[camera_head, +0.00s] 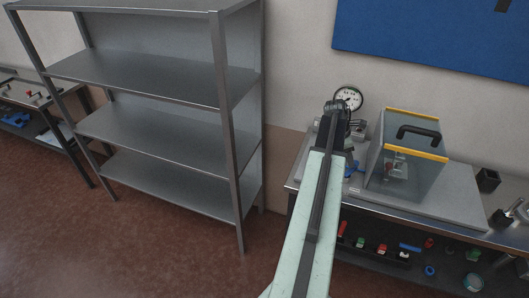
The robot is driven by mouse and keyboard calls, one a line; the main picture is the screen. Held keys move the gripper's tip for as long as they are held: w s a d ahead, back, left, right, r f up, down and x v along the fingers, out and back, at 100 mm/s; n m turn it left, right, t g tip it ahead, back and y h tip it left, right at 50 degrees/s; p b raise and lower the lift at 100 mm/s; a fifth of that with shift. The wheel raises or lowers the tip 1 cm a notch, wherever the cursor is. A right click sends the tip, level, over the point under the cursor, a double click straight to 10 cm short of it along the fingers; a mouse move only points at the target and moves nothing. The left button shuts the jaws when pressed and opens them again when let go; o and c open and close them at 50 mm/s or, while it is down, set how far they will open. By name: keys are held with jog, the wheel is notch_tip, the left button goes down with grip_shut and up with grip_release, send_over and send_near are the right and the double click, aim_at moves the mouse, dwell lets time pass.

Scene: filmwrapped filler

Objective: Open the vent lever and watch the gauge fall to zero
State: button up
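A round white-faced gauge (349,97) with a dark rim stands at the back of the bench, close to the wall. Its needle is too small to read. My arm reaches up from the bottom of the view toward the bench, and my gripper (336,110) is at its dark far end, just left of and in front of the gauge. I cannot tell from here whether its fingers are open or hold anything. A small blue part (352,169) shows just right of my arm; I cannot tell whether it is the vent lever. My arm hides part of the fittings below the gauge.
A clear guard box (417,177) with yellow edges and a black handle stands on the bench, right of my arm. A black cup (487,180) is farther right. Several small parts lie on the lower shelf. An empty metal rack (228,120) stands left, with open floor before it.

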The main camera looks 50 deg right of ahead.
jog(key=d+p+v, duration=0.1)
jog(key=p+v, duration=0.5)
jog(key=v, duration=0.2)
jog(key=w+a+f+m+t+b, duration=0.2)
jog(key=w+a+f+m+b, duration=0.1)
jog(key=w+a, duration=1.8)
jog(key=shift+w+a+f+y, duration=0.35)
jog(key=shift+a+f, duration=0.15)
jog(key=shift+a, duration=0.1)
